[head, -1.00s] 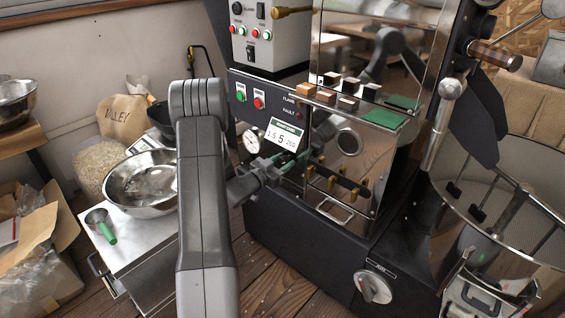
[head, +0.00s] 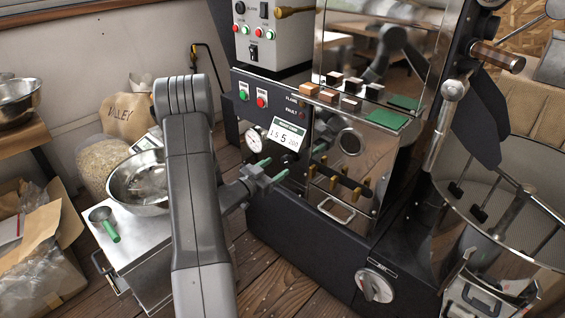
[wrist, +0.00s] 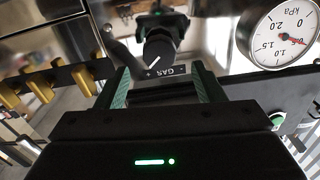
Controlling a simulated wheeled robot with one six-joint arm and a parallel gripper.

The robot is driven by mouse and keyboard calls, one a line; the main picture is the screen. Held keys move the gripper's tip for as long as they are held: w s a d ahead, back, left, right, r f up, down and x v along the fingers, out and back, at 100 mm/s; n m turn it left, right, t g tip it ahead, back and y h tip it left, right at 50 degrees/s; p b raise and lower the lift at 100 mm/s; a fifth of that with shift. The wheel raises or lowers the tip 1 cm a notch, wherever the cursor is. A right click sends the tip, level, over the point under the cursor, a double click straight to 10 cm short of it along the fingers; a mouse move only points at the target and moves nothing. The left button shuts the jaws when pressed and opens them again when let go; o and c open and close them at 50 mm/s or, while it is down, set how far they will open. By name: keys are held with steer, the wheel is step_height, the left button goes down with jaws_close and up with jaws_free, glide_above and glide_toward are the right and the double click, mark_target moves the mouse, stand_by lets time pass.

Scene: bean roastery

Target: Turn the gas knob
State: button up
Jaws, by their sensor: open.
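The gas knob (wrist: 160,52) is black and round, with a white pointer line slanting to the lower left in the wrist view. A "GAS" label (wrist: 165,71) shows upside down beside it. My gripper (wrist: 164,80) is open and empty, with green-padded fingers. The knob appears just beyond the fingertips, between them in the picture, and looks apart from them. In the head view my gripper (head: 275,168) is in front of the machine's panel, below the display. I cannot clearly make out the knob in the head view.
A kPa gauge (wrist: 281,36) is right of the knob in the wrist view. Brass-ended levers (head: 339,183) stick out right of my gripper. A steel bowl (head: 140,184) and a green-handled scoop (head: 104,224) sit on a cart to the left. A large dial (head: 374,287) is low on the machine.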

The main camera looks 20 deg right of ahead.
mark_target(284, 161)
steer(key=v, duration=0.8)
steer(key=shift+a+p, duration=0.15)
steer(key=shift+p, duration=0.2)
steer(key=b+x, duration=0.1)
steer(key=x, duration=1.3)
steer(key=shift+s+b, duration=0.1)
steer(key=shift+b, duration=0.25)
